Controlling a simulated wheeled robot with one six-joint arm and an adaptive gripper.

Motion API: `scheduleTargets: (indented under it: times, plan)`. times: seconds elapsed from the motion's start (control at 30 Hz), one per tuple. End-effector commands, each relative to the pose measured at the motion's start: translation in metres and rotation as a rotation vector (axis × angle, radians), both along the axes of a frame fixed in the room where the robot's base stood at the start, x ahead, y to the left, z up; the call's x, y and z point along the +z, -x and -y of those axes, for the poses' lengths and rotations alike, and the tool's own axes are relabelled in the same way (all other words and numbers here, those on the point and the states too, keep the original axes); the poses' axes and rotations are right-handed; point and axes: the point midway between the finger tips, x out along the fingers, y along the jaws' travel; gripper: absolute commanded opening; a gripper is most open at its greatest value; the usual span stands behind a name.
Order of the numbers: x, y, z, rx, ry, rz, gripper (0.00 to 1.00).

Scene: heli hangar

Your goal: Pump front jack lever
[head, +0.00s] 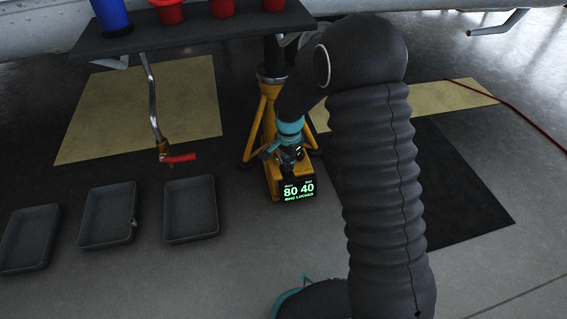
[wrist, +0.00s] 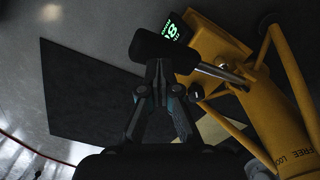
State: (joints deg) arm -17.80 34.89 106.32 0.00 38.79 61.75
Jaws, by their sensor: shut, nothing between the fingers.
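The yellow jack (head: 264,125) stands upright on the floor under a dark shelf. Its base carries a display (head: 298,190) with green text reading 80 40 and a line that looks like RING LOCKED. In the wrist view the jack (wrist: 270,85) is at the right, with its lever (wrist: 215,71), a metal rod ending in a black grip (wrist: 150,40). My gripper (wrist: 160,66) is shut and empty, its fingertips right at the grip's edge; I cannot tell if they touch. In the head view my gripper (head: 290,160) is in front of the jack and hides the lever.
Three grey trays (head: 191,209) lie on the floor at the left. A bent metal pipe with a red handle (head: 180,158) hangs near them. The dark shelf (head: 180,35) holds red cups and a blue container. A red hose (head: 510,105) lies at the right.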

Motion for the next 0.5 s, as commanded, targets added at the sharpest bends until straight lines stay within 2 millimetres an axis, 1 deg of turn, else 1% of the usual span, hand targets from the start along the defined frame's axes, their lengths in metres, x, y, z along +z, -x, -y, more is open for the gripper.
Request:
scheduleTargets:
  times: [0.3, 0.5]
  plan:
    - [-0.001, 0.0, 0.0, 0.0, 0.0, 0.0, 0.0]
    - [-0.014, 0.0, 0.0, 0.0, 0.001, -0.002, 0.0]
